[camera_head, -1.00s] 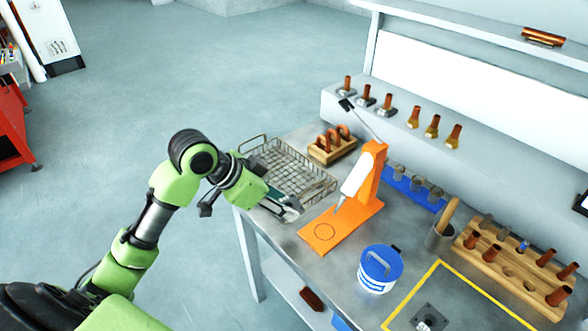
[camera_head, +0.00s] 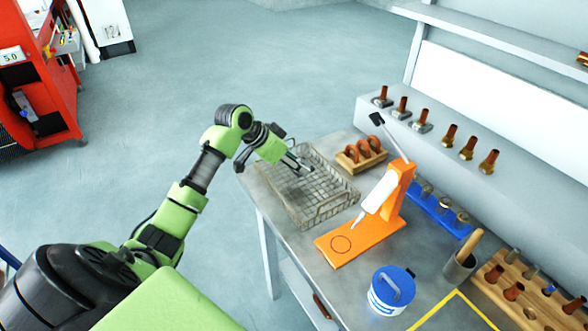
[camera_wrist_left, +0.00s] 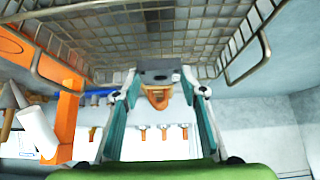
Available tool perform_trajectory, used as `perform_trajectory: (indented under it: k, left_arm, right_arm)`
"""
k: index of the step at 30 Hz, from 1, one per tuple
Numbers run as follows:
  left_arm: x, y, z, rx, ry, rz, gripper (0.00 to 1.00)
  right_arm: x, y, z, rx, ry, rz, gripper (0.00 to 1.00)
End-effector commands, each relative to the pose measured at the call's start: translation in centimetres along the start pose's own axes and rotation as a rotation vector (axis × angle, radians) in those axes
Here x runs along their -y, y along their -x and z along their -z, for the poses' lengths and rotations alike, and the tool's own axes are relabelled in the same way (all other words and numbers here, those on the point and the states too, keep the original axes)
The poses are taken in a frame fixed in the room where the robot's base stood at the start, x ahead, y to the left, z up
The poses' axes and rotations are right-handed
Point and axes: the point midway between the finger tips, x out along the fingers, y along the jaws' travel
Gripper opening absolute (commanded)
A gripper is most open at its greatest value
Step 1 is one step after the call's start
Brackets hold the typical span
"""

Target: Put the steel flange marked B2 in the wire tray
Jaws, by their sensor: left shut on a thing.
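My left gripper (camera_head: 302,166) is over the far part of the wire tray (camera_head: 330,206), which lies on the bench at its left end. In the left wrist view the gripper (camera_wrist_left: 160,88) is shut on a grey steel flange (camera_wrist_left: 157,76) with a copper-coloured stub. The tray (camera_wrist_left: 190,42) fills the upper part of that view, close to the flange. I cannot tell whether the flange touches the mesh. No marking is legible on it. My right gripper is not in view.
An orange stand (camera_head: 378,219) with a white tool is right of the tray. A wooden holder (camera_head: 361,154) with copper rings stands behind it. A blue-lidded tub (camera_head: 391,290) is nearer the front. Several copper-topped pieces line the back ledge (camera_head: 440,128).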

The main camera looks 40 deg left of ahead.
Motion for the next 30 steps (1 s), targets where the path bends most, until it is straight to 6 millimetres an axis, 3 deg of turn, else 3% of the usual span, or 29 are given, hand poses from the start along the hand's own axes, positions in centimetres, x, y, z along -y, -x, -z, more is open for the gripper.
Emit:
perform_trajectory:
  k: [8, 15, 26, 27, 28, 30]
  left_arm:
    - [1.6, -1.6, -0.8, -0.003, 0.001, 0.000, 0.03]
    - [1.6, -3.7, -2.5, -0.004, 0.001, 0.001, 0.03]
    - [1.6, -4.2, -2.9, -0.003, -0.001, 0.002, 0.03]
    - [1.5, -4.2, -2.9, -0.001, -0.001, 0.001, 0.46]
    - [1.5, -4.2, -2.9, -0.001, -0.001, 0.001, 0.54]
    - [1.5, -4.2, -2.9, -0.001, -0.001, 0.001, 0.55]
  right_arm:
    - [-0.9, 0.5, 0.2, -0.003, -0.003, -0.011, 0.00]
    - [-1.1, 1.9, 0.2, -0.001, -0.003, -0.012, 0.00]
    - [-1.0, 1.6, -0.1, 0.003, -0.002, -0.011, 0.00]
    - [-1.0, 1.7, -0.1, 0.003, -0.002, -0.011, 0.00]
    - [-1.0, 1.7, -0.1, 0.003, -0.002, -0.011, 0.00]
    - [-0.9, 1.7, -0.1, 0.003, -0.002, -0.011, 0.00]
